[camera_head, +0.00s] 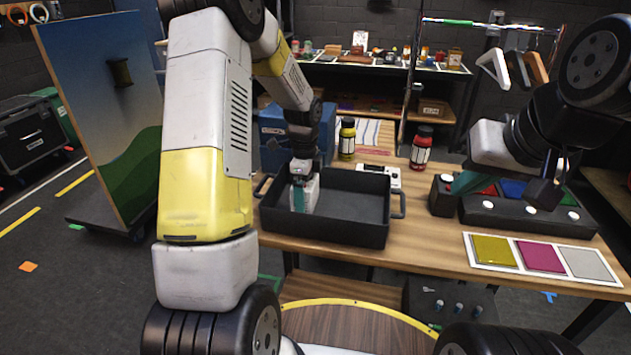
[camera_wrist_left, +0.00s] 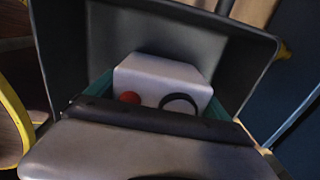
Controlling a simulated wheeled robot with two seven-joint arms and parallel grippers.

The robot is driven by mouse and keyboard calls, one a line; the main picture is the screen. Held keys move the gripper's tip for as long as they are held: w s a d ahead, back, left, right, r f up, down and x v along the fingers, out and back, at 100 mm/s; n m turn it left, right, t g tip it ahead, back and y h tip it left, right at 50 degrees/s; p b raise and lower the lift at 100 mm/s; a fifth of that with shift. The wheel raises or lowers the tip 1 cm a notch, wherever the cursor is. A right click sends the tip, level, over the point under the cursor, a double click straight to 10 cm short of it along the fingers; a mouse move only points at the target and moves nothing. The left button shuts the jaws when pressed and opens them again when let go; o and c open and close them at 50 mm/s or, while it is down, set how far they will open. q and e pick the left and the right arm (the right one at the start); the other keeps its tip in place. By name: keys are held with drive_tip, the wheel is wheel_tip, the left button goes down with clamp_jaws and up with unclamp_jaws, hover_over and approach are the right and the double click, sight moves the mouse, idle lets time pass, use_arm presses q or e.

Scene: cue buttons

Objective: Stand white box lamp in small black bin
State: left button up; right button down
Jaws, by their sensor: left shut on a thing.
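The white box lamp (camera_wrist_left: 160,78), with a red spot and a black ring on its face, sits between the teal fingers of my left gripper (camera_wrist_left: 158,97) in the left wrist view. In the head view my left gripper (camera_head: 304,190) reaches down inside the left part of the black bin (camera_head: 345,232), shut on the lamp. The lamp is mostly hidden there, and I cannot tell whether it touches the bin floor. The bin's dark walls (camera_wrist_left: 215,40) surround it in the wrist view. My right gripper (camera_head: 512,190) hangs over the button panel, its teal fingers apart and seemingly empty.
A white device (camera_head: 380,177) lies behind the bin. A yellow-labelled bottle (camera_head: 347,140) and a red bottle (camera_head: 421,148) stand farther back, near a blue box (camera_head: 275,130). The button panel (camera_head: 520,216) and a card with colour squares (camera_head: 542,257) lie to the right.

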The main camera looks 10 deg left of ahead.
use_arm(q)
drive_tip(key=o, duration=1.7)
wheel_tip(320, 180, up, 12)
drive_tip(key=shift+r, duration=0.1)
drive_tip(key=s+r+n+t, duration=0.2)
drive_tip(key=s+r+n, duration=0.2)
drive_tip(key=s+n, duration=0.2)
drive_tip(key=s+d+r+n+t+h, duration=0.1)
drive_tip(key=s+r+n, duration=0.3)
drive_tip(key=s, duration=0.6)
drive_tip(key=s+d+r+n+t+h, duration=0.1)
drive_tip(key=s+r+n+t, duration=0.2)
drive_tip(key=s+n, duration=0.4)
drive_tip(key=shift+s+d+r+n, duration=0.25)
drive_tip(key=shift+s+r+n, duration=0.15)
drive_tip(key=shift+s+r, duration=0.35)
drive_tip(key=shift+f, duration=0.1)
